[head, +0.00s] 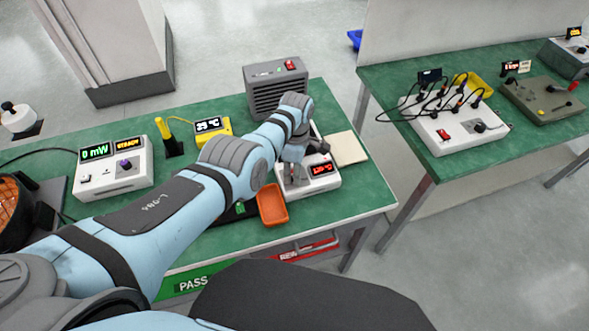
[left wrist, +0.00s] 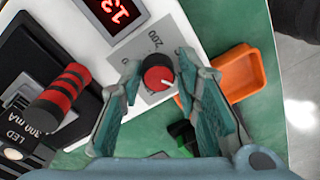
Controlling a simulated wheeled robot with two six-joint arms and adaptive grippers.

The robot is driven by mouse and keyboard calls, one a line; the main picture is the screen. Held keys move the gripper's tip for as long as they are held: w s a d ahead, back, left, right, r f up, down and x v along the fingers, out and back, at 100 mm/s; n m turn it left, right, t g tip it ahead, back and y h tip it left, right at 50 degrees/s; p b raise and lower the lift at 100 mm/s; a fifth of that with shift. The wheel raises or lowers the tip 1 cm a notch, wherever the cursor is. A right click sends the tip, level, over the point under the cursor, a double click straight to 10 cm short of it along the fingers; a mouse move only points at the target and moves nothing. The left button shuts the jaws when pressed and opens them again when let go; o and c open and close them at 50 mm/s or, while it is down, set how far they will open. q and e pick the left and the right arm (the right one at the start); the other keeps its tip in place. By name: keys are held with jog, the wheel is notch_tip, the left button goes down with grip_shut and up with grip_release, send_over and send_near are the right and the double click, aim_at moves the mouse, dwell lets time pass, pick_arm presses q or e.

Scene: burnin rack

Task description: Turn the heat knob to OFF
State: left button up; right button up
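The heat knob (left wrist: 157,76) is red with a black rim and a pale pointer mark, on a grey dial plate (left wrist: 143,45) marked 200. Its pointer faces the lower right in the left wrist view. The knob is on a white unit (head: 318,187) with a red lit display (head: 322,170); the display also shows in the left wrist view (left wrist: 115,12). My left gripper (left wrist: 160,70) is open, its fingertips on either side of the knob with narrow gaps. In the head view my left gripper (head: 294,177) hides the knob. My right gripper is out of view.
An orange tray (head: 272,204) lies close beside the white unit. A grey vented box (head: 276,88) stands behind, and a pale pad (head: 349,148) lies to the right. A yellow meter (head: 212,127) and a white power meter (head: 113,168) stand left. A second bench (head: 400,77) is across a gap.

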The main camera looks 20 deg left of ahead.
pick_arm(q)
jog(key=shift+o, duration=1.1)
jog(key=shift+w+r, duration=0.1)
jog(key=shift+r, duration=0.05)
notch_tip(320, 180, up, 12)
jog(key=shift+w, duration=0.2)
